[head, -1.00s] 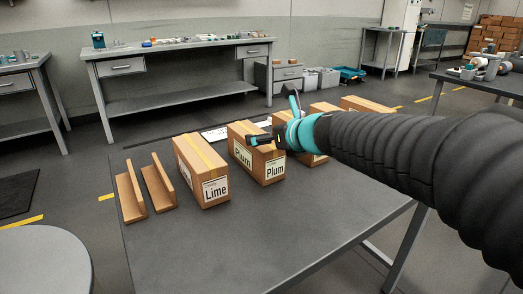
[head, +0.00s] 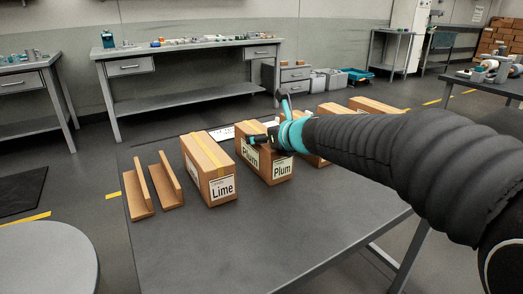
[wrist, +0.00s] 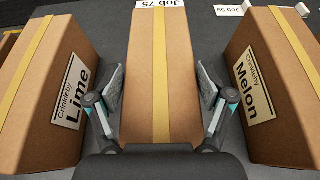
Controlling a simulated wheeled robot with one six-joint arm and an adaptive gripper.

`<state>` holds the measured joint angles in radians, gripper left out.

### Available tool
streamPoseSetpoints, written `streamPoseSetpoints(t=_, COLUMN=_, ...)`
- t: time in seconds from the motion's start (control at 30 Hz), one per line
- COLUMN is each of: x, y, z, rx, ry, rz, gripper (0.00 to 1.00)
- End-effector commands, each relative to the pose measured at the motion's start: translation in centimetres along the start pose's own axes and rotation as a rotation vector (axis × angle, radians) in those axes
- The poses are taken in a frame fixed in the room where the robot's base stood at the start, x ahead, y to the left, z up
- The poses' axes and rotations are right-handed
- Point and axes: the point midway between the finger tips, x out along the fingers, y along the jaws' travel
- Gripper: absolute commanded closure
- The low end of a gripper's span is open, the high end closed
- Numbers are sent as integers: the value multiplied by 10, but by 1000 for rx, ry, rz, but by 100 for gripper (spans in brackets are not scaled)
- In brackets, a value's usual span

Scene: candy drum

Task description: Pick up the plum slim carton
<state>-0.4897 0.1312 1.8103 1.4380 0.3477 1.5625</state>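The plum slim carton (head: 279,171) is a brown upright box with a yellow tape strip and white "Plum" labels. It stands on the grey table, between the lime carton (head: 222,188) and the melon carton. In the wrist view the plum carton (wrist: 160,75) fills the middle, its top facing me. My gripper (wrist: 160,95) is open, with one finger on each side of the plum carton and what look like narrow gaps. In the head view my gripper (head: 264,138) is over the carton's top and hides part of it.
The lime carton (wrist: 50,90) and melon carton (wrist: 265,90) stand close outside my fingers in the wrist view. Wooden angle pieces (head: 165,180) stand left of the lime carton. Another carton (head: 372,104) is at the far right. The table front (head: 260,235) is clear.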

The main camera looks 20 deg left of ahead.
Motion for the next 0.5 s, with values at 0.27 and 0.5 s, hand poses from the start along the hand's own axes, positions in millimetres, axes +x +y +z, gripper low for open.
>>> streamPoseSetpoints(t=0.27, x=0, y=0, z=1, rx=0, ry=-2, rz=0, gripper=95)
streamPoseSetpoints(t=0.5, x=-1, y=0, z=3, rx=0, ry=-2, rz=0, gripper=95)
